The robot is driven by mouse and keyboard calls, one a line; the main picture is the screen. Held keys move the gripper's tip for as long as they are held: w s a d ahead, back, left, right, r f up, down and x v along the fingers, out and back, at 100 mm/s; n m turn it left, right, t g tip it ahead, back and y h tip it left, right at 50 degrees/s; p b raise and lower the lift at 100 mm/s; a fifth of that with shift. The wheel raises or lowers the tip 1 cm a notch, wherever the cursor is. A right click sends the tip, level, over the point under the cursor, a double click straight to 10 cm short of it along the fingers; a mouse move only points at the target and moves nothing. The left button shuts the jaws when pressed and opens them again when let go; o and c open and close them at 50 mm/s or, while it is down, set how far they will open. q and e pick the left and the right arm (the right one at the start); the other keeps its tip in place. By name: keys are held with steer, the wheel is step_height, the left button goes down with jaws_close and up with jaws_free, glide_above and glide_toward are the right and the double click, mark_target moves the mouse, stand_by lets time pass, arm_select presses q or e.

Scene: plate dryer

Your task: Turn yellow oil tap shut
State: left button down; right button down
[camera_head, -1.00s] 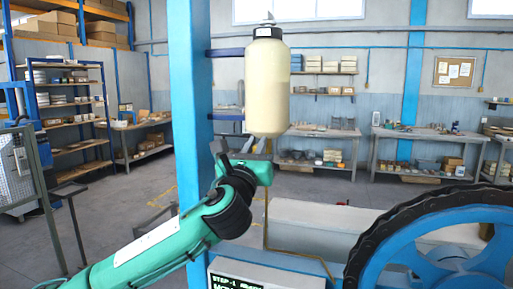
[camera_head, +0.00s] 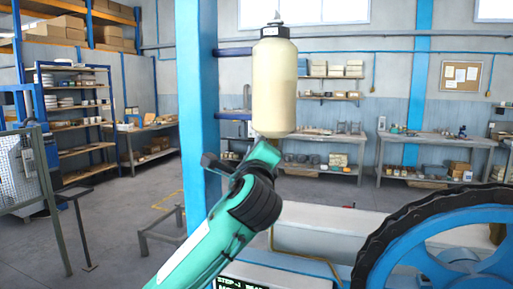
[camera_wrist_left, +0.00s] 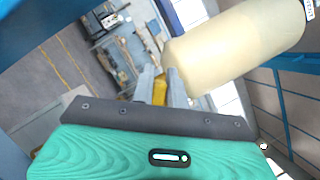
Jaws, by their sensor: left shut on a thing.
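The oil bottle (camera_head: 275,90) is cream-coloured with a black cap and hangs upright beside the blue post in the head view. It also fills the upper right of the left wrist view (camera_wrist_left: 235,45). The yellow tap (camera_wrist_left: 160,92) shows between the grey fingers of my left gripper (camera_wrist_left: 160,82), just by the bottle's lower end. The gripper is shut on it. In the head view my teal wrist is just under the bottle and hides the tap and the fingertips. I cannot tell how far the tap is turned. My right gripper is not in view.
A blue post (camera_head: 196,100) stands close to the left of the bottle and my wrist. A large blue wheel with a black rim (camera_head: 445,250) is at the lower right. A display box (camera_head: 268,282) is at the bottom. Shelves and benches are far behind.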

arm_select(q)
steer(key=n+g, duration=0.1)
steer(key=n, duration=0.1)
steer(key=f+n+y+p, duration=0.1)
steer(key=n, duration=0.1)
steer(key=shift+d+f+n+g, duration=0.1)
steer(key=shift+f+n+g, duration=0.1)
steer(key=shift+n+g, duration=0.2)
steer(key=shift+f+n+g+p, duration=0.2)
steer(key=shift+n+g+p, duration=0.2)
steer(key=shift+n, duration=1.2)
